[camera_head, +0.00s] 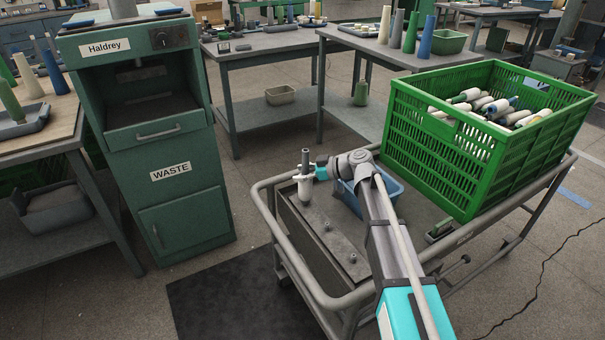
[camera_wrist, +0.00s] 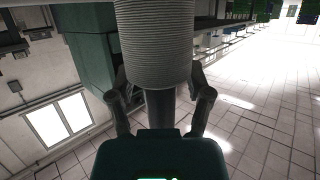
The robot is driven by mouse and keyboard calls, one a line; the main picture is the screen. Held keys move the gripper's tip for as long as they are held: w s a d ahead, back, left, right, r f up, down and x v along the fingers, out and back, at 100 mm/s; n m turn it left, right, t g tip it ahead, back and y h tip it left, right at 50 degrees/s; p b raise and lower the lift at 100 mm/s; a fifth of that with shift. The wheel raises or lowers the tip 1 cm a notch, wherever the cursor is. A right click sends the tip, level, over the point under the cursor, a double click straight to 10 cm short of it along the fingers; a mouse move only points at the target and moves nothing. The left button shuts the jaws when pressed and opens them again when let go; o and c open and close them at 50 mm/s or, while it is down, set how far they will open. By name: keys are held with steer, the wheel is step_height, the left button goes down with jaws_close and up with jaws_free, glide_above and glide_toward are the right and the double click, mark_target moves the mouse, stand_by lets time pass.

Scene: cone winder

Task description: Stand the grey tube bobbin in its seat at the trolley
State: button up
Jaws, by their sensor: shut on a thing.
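My gripper (camera_head: 314,173) is shut on the grey tube bobbin (camera_head: 305,188), which has pale yarn and a dark grey tube end sticking up. The bobbin is upright over the far end of the grey seat block (camera_head: 322,238) on the trolley. I cannot tell whether its foot touches the block or is just above it. Two short pegs, a nearer one (camera_head: 352,258) and a middle one (camera_head: 327,226), stand bare on the block. In the wrist view the wound yarn (camera_wrist: 155,45) fills the top centre, with the dark tube between the fingers (camera_wrist: 160,90).
A green crate (camera_head: 470,150) of bobbins stands at the trolley's right. A blue bin (camera_head: 375,190) sits behind my arm. The trolley's tube rail (camera_head: 268,210) runs round its edge. A green waste cabinet (camera_head: 165,190) stands to the left, with floor between.

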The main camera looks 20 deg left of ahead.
steer(key=shift+f+b, duration=0.35)
steer(key=shift+f, duration=0.1)
stand_by(0.3)
steer(key=o, duration=1.3)
